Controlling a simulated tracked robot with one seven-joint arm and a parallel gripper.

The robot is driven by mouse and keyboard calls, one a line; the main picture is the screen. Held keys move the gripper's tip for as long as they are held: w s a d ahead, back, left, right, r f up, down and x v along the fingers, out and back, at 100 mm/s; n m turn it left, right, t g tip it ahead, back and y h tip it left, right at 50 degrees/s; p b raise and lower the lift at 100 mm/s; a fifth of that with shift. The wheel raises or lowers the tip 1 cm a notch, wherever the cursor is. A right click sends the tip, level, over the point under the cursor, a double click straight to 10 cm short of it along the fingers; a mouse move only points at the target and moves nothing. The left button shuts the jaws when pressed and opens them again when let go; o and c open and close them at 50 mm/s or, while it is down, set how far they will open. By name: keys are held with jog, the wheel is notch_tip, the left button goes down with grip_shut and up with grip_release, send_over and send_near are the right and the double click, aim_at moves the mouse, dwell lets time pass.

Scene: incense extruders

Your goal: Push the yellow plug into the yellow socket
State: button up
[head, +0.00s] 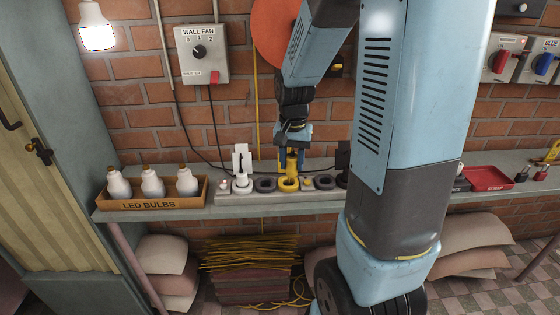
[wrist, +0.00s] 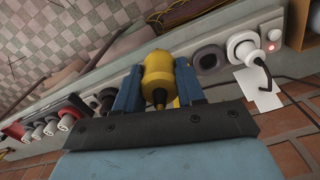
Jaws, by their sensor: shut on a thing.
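The yellow plug (head: 291,160) is upright between the blue fingers of my gripper (head: 291,158), which is shut on it. The yellow socket (head: 288,185) is a round yellow ring on the grey strip, directly below the plug. The plug's lower end is at or just above the ring; I cannot tell whether it has entered. In the wrist view, the yellow plug (wrist: 157,70) fills the gap between the fingers of my gripper (wrist: 157,85) and hides most of the socket.
A white plug (head: 242,183) sits left of the yellow socket, with a dark grey socket (head: 265,184) between them. Another dark socket (head: 324,182) and a black plug (head: 342,158) are to the right. A bulb box (head: 150,205) stands at the shelf's left.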

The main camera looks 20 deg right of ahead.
jog(key=shift+s+d+r, duration=0.1)
jog(key=shift+s, duration=0.15)
jog(key=shift+d, duration=0.1)
jog(key=shift+w+d+f, duration=0.5)
jog(key=shift+w+f, duration=1.15)
jog(key=shift+w, duration=0.15)
jog(key=shift+w+d+f, duration=0.55)
jog(key=shift+w+f, duration=1.15)
jog(key=shift+w, duration=0.05)
jog(key=shift+w+d+f, duration=0.5)
jog(key=shift+w+f, duration=1.15)
jog(key=shift+w, duration=0.15)
jog(key=shift+s, duration=0.15)
jog(key=shift+f, duration=1.35)
jog(key=o, duration=1.1)
